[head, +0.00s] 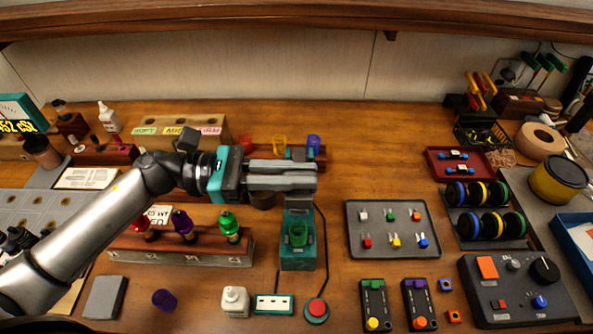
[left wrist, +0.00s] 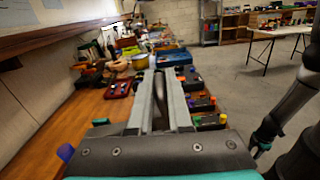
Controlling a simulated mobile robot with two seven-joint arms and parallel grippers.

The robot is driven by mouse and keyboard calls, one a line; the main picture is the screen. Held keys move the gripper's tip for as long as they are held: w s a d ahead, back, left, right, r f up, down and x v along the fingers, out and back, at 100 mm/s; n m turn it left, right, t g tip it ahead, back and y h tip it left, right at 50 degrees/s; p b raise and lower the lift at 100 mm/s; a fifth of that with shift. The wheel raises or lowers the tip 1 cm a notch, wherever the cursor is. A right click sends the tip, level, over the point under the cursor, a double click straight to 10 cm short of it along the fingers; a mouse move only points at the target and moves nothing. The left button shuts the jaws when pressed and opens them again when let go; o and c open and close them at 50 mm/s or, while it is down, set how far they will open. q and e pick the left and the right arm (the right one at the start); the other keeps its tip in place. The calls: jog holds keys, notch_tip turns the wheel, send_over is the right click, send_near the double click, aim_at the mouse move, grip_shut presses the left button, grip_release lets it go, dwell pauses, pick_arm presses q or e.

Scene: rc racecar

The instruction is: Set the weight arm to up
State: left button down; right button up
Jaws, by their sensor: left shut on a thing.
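A red button (head: 316,310) and a teal-edged box (head: 273,305) lie in front of the stand. A bottle rack (head: 180,252) is at left. A grey tray (head: 393,250) of small parts is at right. The table behind the tray is clear.

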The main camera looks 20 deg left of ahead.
pick_arm(q)
jog(key=shift+w+r, duration=0.1)
jog(key=shift+r, duration=0.05)
jog(key=shift+w+a+r+n+p, duration=0.15)
jog(key=shift+w+r+n+p, duration=0.15)
jog(key=shift+w+r+n, duration=0.25)
jog(key=w+a+r+n+b, duration=0.1)
jog(key=w+a+n, duration=0.1)
jog(key=w+n, duration=0.6)
jog(key=w+a+r+n+b, duration=0.1)
jog(key=w+a+n, duration=0.1)
jog(key=w+n, duration=0.6)
jog(key=shift+w+a+n, duration=0.25)
jog(key=shift+a+n, duration=0.15)
jog(key=shift+n, duration=0.05)
jog(key=shift+f, duration=0.1)
jog(key=c, duration=0.9)
grip_release()
jog(key=shift+w, duration=0.1)
